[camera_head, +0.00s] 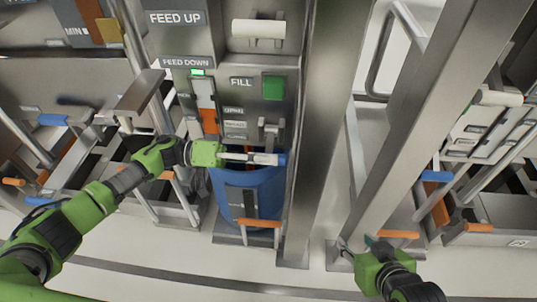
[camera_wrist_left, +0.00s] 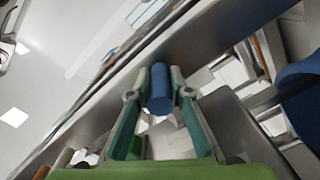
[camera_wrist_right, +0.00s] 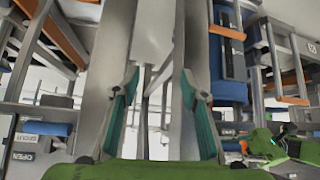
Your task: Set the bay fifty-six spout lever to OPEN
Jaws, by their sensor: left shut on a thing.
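A bay panel with a FILL label (camera_head: 241,83) and a green square (camera_head: 274,87) stands at centre in the head view. Small labels (camera_head: 234,124) sit below it, too small to read surely. My left gripper (camera_head: 268,158) reaches across the panel front, just above a blue bin (camera_head: 262,190). It is shut on the blue lever grip (camera_head: 282,159), which shows between its fingers in the left wrist view (camera_wrist_left: 160,88). No bay number is readable. My right gripper (camera_head: 357,248) is open and empty, low at the right; its spread fingers show in the right wrist view (camera_wrist_right: 150,110).
A steel post (camera_head: 327,110) stands close right of the lever. A slanting beam (camera_head: 400,110) is further right. Neighbouring bays with blue and orange handles (camera_head: 53,120) flank both sides. In the right wrist view, SHUT and OPEN labels (camera_wrist_right: 25,148) show on another bay. Pale floor lies in front.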

